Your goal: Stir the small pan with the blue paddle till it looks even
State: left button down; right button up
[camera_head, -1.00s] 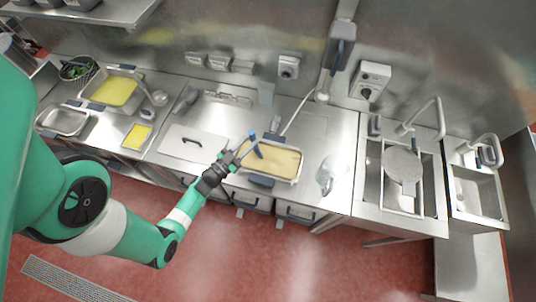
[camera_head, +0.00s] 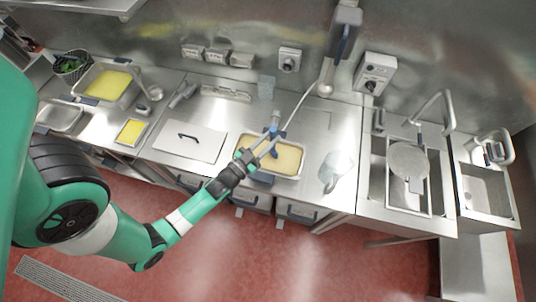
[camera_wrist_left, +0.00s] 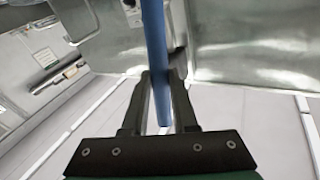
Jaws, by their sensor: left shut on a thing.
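The blue paddle (camera_head: 274,131) stands over the pan of pale yellow mix (camera_head: 287,158) set in the counter. Its lower end meets or hangs just above the mix; I cannot tell which. My left gripper (camera_head: 263,148) reaches over the pan's left side and is shut on the paddle. In the left wrist view the blue shaft (camera_wrist_left: 155,55) runs up between the two dark fingers (camera_wrist_left: 162,100). The mix looks mostly even, though the arm hides part of it. My right gripper is not in view.
A flat lid with a handle (camera_head: 190,141) lies left of the pan. A small yellow-filled pan (camera_head: 131,131) and a larger one (camera_head: 108,86) stand further left. A spout arm (camera_head: 326,85) hangs behind.

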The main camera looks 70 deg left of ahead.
pick_arm(q)
notch_tip(320, 180, up, 10)
jog(key=p, duration=0.8)
jog(key=shift+f, duration=0.4)
